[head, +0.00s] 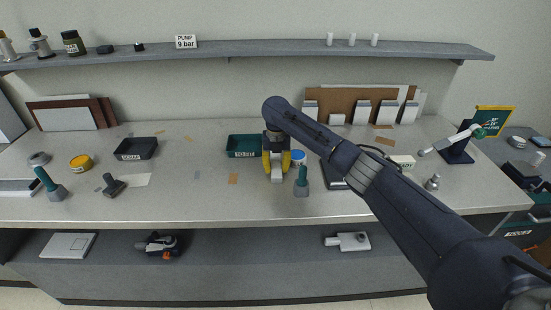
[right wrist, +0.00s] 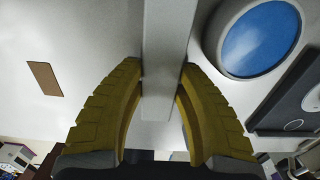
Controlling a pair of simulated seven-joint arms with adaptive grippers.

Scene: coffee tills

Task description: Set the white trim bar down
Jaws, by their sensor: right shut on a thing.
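My right gripper (head: 277,172) points down over the front middle of the counter in the head view. Its yellow fingers are shut on the white trim bar (head: 277,179), whose pale end shows between them. In the right wrist view the bar (right wrist: 168,40) runs from the top edge down between the two fingers (right wrist: 162,85). Whether the bar touches the counter (head: 205,190) I cannot tell. The fingers hide part of it. My left gripper is not in view.
A teal tray (head: 233,153) stands left of the gripper. A blue-topped round container (head: 298,158) and a green-handled tool (head: 302,180) stand close on the right. A black tray (head: 127,155) is further left. The counter between the trays is mostly clear.

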